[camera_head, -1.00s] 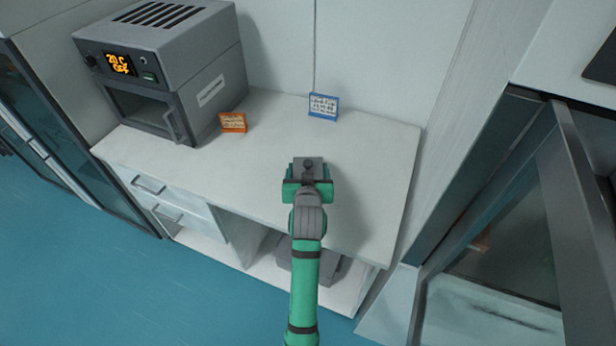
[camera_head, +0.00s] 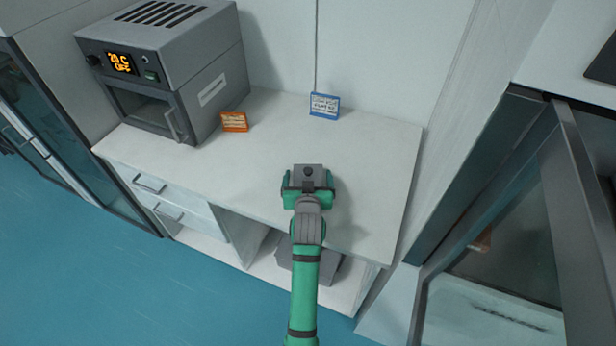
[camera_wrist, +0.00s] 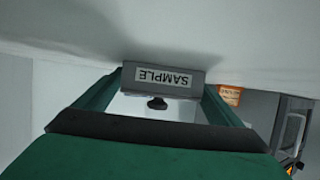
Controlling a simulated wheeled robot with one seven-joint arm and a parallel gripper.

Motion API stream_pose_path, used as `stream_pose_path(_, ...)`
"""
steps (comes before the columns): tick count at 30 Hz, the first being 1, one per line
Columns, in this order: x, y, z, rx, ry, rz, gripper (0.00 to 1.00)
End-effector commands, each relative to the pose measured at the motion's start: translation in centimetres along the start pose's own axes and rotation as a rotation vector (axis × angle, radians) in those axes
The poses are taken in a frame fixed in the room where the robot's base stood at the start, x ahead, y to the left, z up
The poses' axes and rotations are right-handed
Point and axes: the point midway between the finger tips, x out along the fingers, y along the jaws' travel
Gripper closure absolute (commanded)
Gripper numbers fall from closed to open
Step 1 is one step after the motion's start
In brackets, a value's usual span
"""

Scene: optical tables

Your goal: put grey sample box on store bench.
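The grey sample box (camera_head: 308,174) with a dark knob is at my gripper (camera_head: 308,188), over the front middle of the white bench top (camera_head: 375,165). In the wrist view, the box (camera_wrist: 195,77) appears upside down with its "SAMPLE" label, between the two green fingers of my gripper (camera_wrist: 163,92). The fingers reach its two sides and look closed on it. The box is very near the bench surface; I cannot tell whether it touches. My gripper hides part of the box's near side in the head view.
A grey oven (camera_head: 165,65) stands at the bench's left. An orange label card (camera_head: 234,122) and a blue-framed card (camera_head: 324,106) stand at the back. A dark-framed glass-door cabinet (camera_head: 510,220) is at the right. The bench top around the box is clear.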

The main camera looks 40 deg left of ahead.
Motion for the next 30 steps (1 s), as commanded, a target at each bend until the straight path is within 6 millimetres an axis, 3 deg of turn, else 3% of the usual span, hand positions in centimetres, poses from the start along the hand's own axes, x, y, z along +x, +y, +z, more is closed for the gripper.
stream_pose_path(8, -0.7, 0.0, -0.3, 0.0, 0.001, 0.001, 0.11)
stream_pose_path(21, -8.8, 0.0, -0.3, 0.0, 0.001, 0.0, 0.11)
stream_pose_path(30, -11.9, 0.0, -0.3, 0.0, 0.001, 0.0, 0.11)
